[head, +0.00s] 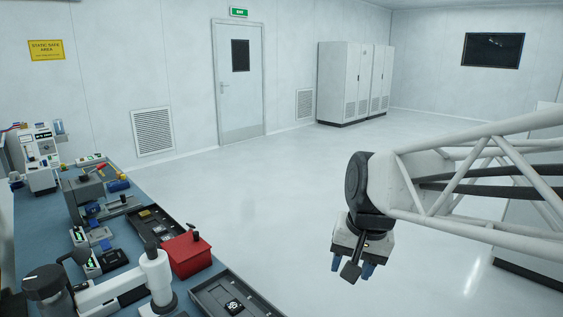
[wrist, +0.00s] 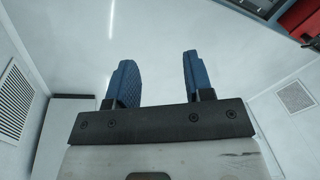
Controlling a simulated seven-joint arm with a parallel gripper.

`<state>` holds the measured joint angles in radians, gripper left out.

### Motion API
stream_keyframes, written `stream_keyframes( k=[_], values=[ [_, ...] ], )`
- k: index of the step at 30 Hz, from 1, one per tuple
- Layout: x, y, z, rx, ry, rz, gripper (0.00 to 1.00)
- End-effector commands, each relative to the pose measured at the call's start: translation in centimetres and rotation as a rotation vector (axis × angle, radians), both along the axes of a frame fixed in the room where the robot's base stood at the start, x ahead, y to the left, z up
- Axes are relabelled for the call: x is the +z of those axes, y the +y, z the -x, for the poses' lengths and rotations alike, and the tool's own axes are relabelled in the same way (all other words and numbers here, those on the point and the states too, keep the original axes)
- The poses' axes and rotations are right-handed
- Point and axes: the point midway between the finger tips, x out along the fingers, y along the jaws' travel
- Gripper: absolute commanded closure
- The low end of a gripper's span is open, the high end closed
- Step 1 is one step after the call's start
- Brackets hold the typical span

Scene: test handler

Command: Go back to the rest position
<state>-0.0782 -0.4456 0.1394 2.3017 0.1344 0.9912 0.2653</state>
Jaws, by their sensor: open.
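My gripper (head: 352,268) hangs below the black wrist joint at the right of the head view, over open floor and well apart from the bench. In the wrist view its two blue fingers (wrist: 156,82) stand apart with only pale floor between them. Nothing is held. My white truss arm reaches in from the right edge of the head view.
A blue-topped bench (head: 128,228) at lower left holds several devices, a red box (head: 186,255) and black trays (head: 236,300). Its corner shows at upper right in the wrist view. White cabinets (head: 345,83) and a door (head: 239,90) stand far back. The middle floor is clear.

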Motion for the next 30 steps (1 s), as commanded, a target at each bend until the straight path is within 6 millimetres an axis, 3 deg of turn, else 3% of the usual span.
stream_keyframes(
  k=[6, 13, 19, 30],
  values=[
    [-1.5, -2.9, 5.7, 0.095, -0.052, 0.079, 0.53],
    [-3.2, -4.9, 10.1, 0.178, -0.085, 0.149, 0.53],
    [-4.0, -5.6, 11.6, 0.21, -0.095, 0.176, 0.53],
    [-4.0, -5.6, 11.8, 0.213, -0.095, 0.177, 0.53]
  ],
)
